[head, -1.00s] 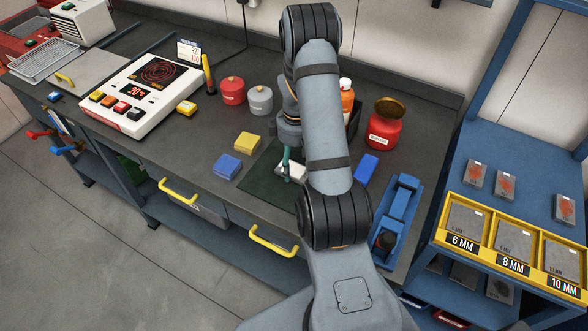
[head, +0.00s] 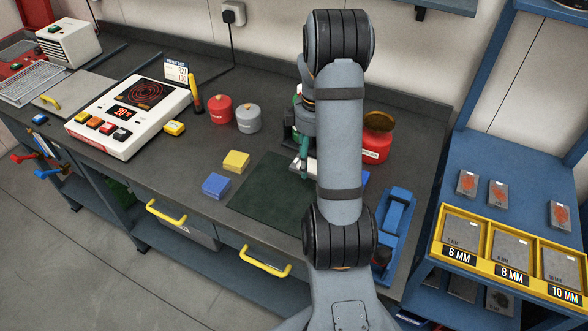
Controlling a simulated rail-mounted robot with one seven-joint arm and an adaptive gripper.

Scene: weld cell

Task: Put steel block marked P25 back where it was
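My gripper (head: 303,164) hangs over the far right part of a dark green mat (head: 262,203), with its teal fingers pointing down. A pale, light-grey block (head: 311,168) is at its fingertips and moves along with it, so my gripper appears shut on it. My arm covers the block's right side. No P25 mark can be read on it. I cannot tell how high it is above the bench.
A blue block (head: 216,185) and a yellow block (head: 236,161) lie left of the mat. Red (head: 220,110) and grey (head: 248,118) canisters and a red tin (head: 376,140) stand behind. A blue vise-like fixture (head: 394,225) and yellow plate rack (head: 440,240) are right.

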